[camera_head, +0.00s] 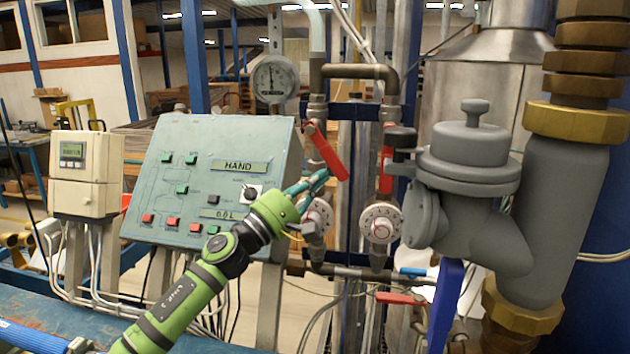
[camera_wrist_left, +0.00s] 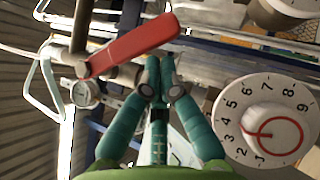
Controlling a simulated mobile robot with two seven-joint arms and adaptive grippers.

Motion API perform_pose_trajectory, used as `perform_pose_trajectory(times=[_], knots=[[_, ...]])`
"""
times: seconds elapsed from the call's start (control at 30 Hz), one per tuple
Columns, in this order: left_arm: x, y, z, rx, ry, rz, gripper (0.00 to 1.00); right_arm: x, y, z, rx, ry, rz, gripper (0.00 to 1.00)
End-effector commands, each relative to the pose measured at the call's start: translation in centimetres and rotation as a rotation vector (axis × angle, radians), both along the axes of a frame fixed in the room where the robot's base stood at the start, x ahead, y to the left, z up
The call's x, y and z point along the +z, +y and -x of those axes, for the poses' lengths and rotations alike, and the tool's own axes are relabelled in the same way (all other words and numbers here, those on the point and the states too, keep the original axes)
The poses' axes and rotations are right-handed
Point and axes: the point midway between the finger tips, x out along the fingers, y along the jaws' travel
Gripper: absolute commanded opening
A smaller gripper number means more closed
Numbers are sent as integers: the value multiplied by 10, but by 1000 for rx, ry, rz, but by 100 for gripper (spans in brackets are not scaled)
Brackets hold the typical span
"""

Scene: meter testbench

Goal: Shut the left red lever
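The left red lever (camera_head: 325,152) is on the left pipe below the round gauge. It slants down to the right from its pivot. In the left wrist view this red lever (camera_wrist_left: 130,46) crosses above my fingertips. My left gripper (camera_head: 326,174) is close to the lever's lower end. In the wrist view the teal fingers of my left gripper (camera_wrist_left: 160,64) are together with nothing visible between them. Whether they touch the lever I cannot tell. A right red lever (camera_head: 386,171) hangs upright on the neighbouring pipe. My right gripper is not in view.
A control panel (camera_head: 190,150) stands left behind my arm. A large grey valve body (camera_head: 470,170) fills the right. Another red handle (camera_head: 400,298) is lower down.

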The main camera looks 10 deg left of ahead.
Motion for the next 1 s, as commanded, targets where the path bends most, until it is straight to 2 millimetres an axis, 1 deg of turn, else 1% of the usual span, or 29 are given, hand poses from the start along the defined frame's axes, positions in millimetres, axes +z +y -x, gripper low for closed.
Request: perform_pose_trajectory(times=[0.17,0.37,0.77,0.87,1.0], knots=[[-3,-5,1,-2,-3,37,0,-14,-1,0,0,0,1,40],[0,-7,0,-1,-2,67,0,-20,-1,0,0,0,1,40],[3,-14,1,-4,-6,139,0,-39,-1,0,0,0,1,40],[2,-17,1,-3,-8,168,0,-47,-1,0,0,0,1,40],[2,-24,2,-6,-8,231,0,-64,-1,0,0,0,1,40]])
